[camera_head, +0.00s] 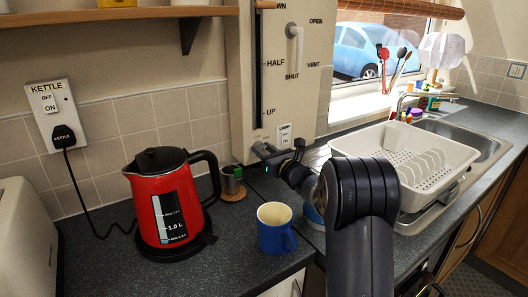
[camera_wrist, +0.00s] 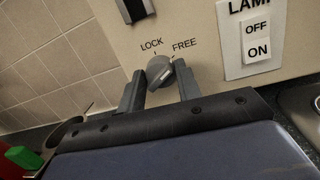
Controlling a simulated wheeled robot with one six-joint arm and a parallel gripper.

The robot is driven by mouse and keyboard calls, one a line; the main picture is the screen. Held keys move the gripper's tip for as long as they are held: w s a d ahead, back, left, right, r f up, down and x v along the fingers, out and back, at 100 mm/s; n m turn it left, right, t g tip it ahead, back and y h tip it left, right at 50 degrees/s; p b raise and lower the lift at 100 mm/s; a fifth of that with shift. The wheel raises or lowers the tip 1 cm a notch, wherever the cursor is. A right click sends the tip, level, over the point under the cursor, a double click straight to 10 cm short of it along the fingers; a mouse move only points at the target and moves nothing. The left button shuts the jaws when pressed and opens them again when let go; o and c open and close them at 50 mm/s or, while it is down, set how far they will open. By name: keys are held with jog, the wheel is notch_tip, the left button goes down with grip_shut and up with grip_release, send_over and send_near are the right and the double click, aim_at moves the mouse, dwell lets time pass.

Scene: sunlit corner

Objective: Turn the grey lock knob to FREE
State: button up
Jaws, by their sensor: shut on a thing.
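The grey lock knob (camera_wrist: 158,70) sits on the cream panel below the printed words LOCK and FREE in the wrist view. Its raised grip slants from lower left to upper right, toward the FREE side. I cannot tell whether it lines up exactly with the FREE mark. My gripper (camera_wrist: 159,75) has one finger on each side of the knob and is shut on it. In the head view my gripper (camera_head: 264,152) reaches the panel's lower edge, and the knob is too small and covered to make out.
The LAMP switch (camera_wrist: 257,38) is right of the knob.

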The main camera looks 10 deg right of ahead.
aim_at(257, 115)
dwell(0.5)
jog(key=o, duration=0.9)
jog(key=shift+o, duration=0.2)
notch_tip(257, 115, up, 10)
jog(key=shift+r+p, duration=0.1)
jog(key=shift+p, duration=0.45)
notch_tip(257, 115, down, 10)
jog(key=shift+f+b, duration=0.2)
jog(key=shift+b, duration=0.4)
jog(key=shift+r, duration=0.15)
